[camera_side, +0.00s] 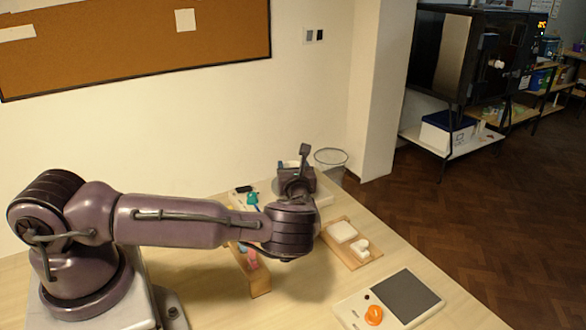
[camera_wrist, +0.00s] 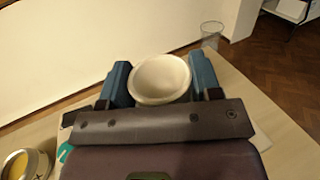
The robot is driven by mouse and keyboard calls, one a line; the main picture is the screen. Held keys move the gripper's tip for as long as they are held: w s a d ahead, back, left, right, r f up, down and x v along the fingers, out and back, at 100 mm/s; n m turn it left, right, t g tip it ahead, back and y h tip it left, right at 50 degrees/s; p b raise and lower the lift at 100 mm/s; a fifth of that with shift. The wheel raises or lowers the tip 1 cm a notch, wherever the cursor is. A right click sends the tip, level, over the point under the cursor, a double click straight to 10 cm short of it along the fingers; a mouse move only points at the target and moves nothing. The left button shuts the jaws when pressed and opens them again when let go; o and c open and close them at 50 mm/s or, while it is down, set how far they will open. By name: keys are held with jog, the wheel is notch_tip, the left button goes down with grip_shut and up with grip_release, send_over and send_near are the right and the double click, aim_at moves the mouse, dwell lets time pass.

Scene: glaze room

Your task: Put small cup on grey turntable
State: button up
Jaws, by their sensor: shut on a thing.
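The small cup is a round, cream-white cup (camera_wrist: 160,82) in the wrist view, seen into its open mouth. My gripper (camera_wrist: 162,84) has one blue finger on each side of it and is shut on it. In the side view my gripper (camera_side: 296,182) is at the far part of the table, over a pale flat base (camera_side: 322,192). A round greyish edge beside it may be the grey turntable, but my gripper hides most of it. I cannot tell whether the cup touches anything below.
A wooden tray (camera_side: 364,259) with white blocks lies right of my arm. A white device with a dark square plate (camera_side: 407,296) and orange knob (camera_side: 373,315) is at the front right. A wooden holder (camera_side: 259,281) stands below my arm.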

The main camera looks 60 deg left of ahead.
jog(key=o, duration=1)
jog(key=shift+f, duration=0.15)
